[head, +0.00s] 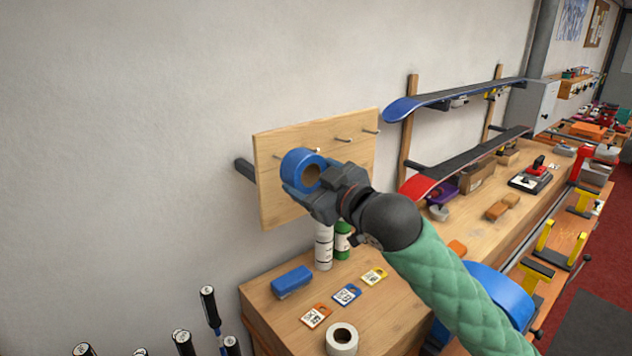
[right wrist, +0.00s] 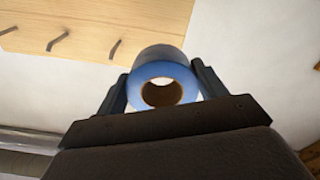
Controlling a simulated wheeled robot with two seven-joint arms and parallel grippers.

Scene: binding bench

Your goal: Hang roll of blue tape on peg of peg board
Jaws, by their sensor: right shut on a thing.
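The roll of blue tape (head: 300,167) is held in my right gripper (head: 318,190), in front of the left part of the peg board (head: 285,206). In the right wrist view the roll (right wrist: 150,70) sits between the two fingers (right wrist: 162,92), its brown core hole facing the camera. The peg board is a pale wooden panel on the wall with several thin metal pegs, such as one peg (head: 344,140) right of the roll. The pegs also show in the right wrist view (right wrist: 57,42), left of the roll. I cannot tell whether a peg is inside the roll. My left gripper is out of view.
Below the board, the wooden bench (head: 270,318) carries white and green bottles (head: 324,246), a blue block (head: 292,282), several tags (head: 347,294) and a white roll (head: 342,339). Skis or boards (head: 450,98) hang on a rack at right. Black-handled tools (head: 208,306) stand at lower left.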

